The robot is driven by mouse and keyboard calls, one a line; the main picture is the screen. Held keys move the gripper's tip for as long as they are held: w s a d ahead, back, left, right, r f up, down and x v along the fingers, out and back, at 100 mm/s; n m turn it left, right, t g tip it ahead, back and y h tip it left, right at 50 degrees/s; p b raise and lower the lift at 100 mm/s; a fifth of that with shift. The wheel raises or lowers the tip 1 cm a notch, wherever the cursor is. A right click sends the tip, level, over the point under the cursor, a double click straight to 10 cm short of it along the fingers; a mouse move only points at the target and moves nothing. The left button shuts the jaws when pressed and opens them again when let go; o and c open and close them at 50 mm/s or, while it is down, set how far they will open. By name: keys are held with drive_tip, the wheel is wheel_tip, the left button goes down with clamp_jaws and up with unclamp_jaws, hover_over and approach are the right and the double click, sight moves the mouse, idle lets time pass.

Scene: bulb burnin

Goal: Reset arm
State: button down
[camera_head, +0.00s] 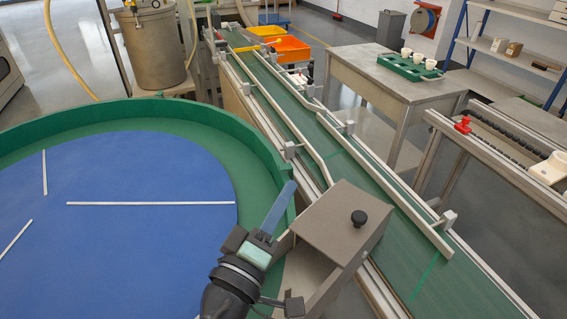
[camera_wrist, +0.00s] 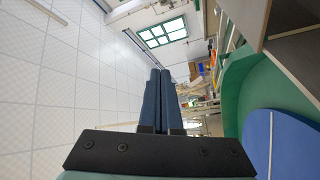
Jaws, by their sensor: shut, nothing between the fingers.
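My gripper (camera_head: 288,188) is raised over the right rim of a round green-walled table with a blue top (camera_head: 130,240) in the head view. Its long blue fingers lie together, shut, with nothing between them. In the wrist view the shut fingers (camera_wrist: 160,75) point towards a ceiling and window, with the room tilted on its side. The blue top and its green wall show at the right of that view.
A grey metal box with a black knob (camera_head: 345,225) stands just right of my gripper. Beyond it runs a green conveyor (camera_head: 345,170) with metal rails. A steel table (camera_head: 375,75) bears a green tray (camera_head: 411,70) with white cups.

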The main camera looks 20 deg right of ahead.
drive_tip(key=w+a+r+m+t+y, duration=0.1)
drive_tip(key=a+r+m+t+y, duration=0.15)
drive_tip(key=r, duration=0.65)
drive_tip(key=w+a+r+m+t+y, duration=0.1)
drive_tip(key=a+r+m+t+y, duration=0.15)
drive_tip(key=r, duration=0.75)
drive_tip(key=s+a+r+t+y+p, duration=0.1)
drive_tip(key=s+a+r+t+y, duration=0.25)
drive_tip(key=r, duration=0.35)
drive_tip(key=s+a+r+n+t+y+p, duration=0.1)
drive_tip(key=s+a+r+t+y, duration=0.2)
drive_tip(key=r, duration=0.4)
drive_tip(key=s+a+r+t+y+p, duration=0.1)
drive_tip(key=s+a+r+t+y, duration=0.15)
drive_tip(key=s+r, duration=0.4)
wheel_tip(320, 180, up, 17)
drive_tip(key=w+p, duration=0.2)
drive_tip(key=p, duration=1.4)
drive_tip(key=shift+w+d, duration=0.2)
drive_tip(key=shift+d, duration=0.2)
drive_tip(key=c, duration=1.4)
unclamp_jaws()
drive_tip(key=shift+r, duration=0.2)
drive_tip(key=o, duration=0.6)
drive_tip(key=shift+f, duration=0.1)
drive_tip(key=shift+s, duration=0.1)
